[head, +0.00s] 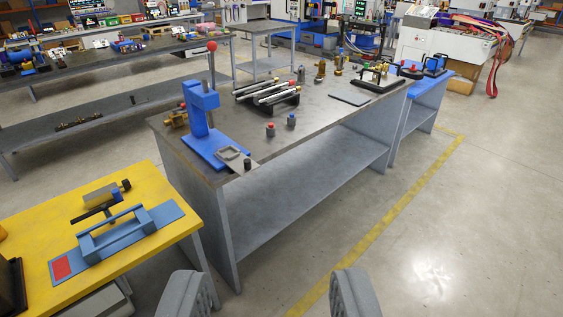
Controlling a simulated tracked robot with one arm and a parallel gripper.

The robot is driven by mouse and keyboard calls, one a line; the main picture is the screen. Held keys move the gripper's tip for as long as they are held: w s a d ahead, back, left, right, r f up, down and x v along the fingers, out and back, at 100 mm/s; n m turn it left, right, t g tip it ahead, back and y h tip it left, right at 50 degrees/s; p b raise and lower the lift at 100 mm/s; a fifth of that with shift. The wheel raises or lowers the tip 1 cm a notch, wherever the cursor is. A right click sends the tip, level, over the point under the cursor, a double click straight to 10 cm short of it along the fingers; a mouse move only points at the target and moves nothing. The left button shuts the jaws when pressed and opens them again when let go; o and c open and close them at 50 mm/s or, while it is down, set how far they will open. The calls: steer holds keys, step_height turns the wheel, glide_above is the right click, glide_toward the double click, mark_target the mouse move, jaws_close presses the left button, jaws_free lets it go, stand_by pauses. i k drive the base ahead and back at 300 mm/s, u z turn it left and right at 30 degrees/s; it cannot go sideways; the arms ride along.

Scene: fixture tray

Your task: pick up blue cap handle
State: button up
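A small dark cylinder with a blue cap (291,119), which looks like the blue cap handle, stands upright near the front edge of the grey workbench (330,112). A similar piece with a red cap (270,129) stands just to its left, apart from it. My gripper (271,294) shows at the bottom of the picture with its two grey fingers wide apart and nothing between them. It is in front of the bench, well short of the blue-capped piece.
A blue press (201,115) with a red-knobbed lever stands on the bench's left end. Behind the capped pieces is a black rack (268,100) of rods. A yellow table (150,235) with a blue fixture (120,235) is at lower left. Open floor (440,220) lies to the right.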

mark_target(290, 121)
steer(key=z, duration=0.05)
steer(key=i, duration=1.05)
steer(key=k, duration=0.6)
steer(key=z, duration=0.5)
steer(key=i, duration=2.25)
steer(key=u, duration=0.9)
steer(key=i, duration=0.4)
steer(key=u, duration=0.4)
